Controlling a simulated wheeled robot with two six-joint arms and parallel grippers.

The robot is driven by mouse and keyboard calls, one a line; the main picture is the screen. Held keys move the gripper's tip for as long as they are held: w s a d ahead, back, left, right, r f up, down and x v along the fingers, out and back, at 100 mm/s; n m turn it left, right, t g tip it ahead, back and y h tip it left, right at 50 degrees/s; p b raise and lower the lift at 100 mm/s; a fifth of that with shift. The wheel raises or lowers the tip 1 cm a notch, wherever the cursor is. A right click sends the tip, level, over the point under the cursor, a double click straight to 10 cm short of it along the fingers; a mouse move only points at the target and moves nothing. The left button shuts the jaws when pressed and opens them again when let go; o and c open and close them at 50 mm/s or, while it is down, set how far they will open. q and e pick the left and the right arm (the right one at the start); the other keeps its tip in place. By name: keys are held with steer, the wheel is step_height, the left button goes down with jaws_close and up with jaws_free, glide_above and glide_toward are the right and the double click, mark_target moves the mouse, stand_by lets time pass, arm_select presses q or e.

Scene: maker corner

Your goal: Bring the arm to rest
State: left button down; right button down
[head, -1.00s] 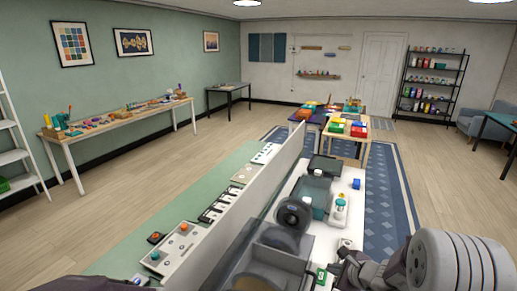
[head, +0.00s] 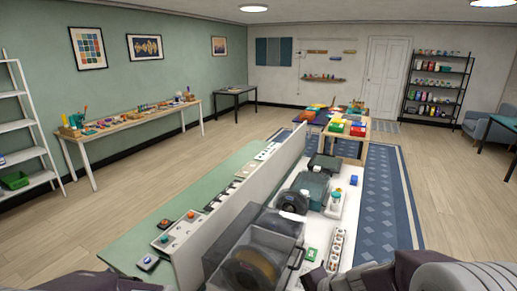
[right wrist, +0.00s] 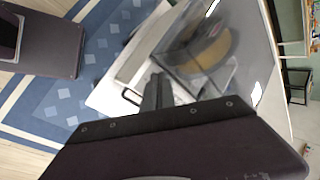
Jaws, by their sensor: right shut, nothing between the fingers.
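My right gripper (right wrist: 157,92) is shut and empty. In the right wrist view its dark fingers lie together in front of a clear-sided box (right wrist: 205,50) with a yellow-brown spool inside. I cannot tell how far the fingers are from the box. In the head view my right arm (head: 400,276) lies along the bottom right edge. Only a dark sliver of my left arm (head: 92,284) shows at the bottom left, and the left gripper is out of view.
A white bench (head: 345,215) carries the spool box (head: 262,250), a power strip (head: 336,250) and dark devices. An upright grey panel (head: 235,213) divides it from a green bench (head: 128,242) with switches. Blue patterned rug (head: 385,200) and bare floor (head: 455,215) lie to the right.

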steer(key=s+d+f+n+g+h, duration=0.3)
steer(key=s+d+n, duration=0.4)
steer(key=s+n, duration=0.3)
steer(key=shift+s+d+f+n+g+h, duration=0.35)
steer(key=shift+f+n+h, duration=0.3)
steer(key=shift+n+h, duration=0.25)
steer(key=shift+a, duration=0.15)
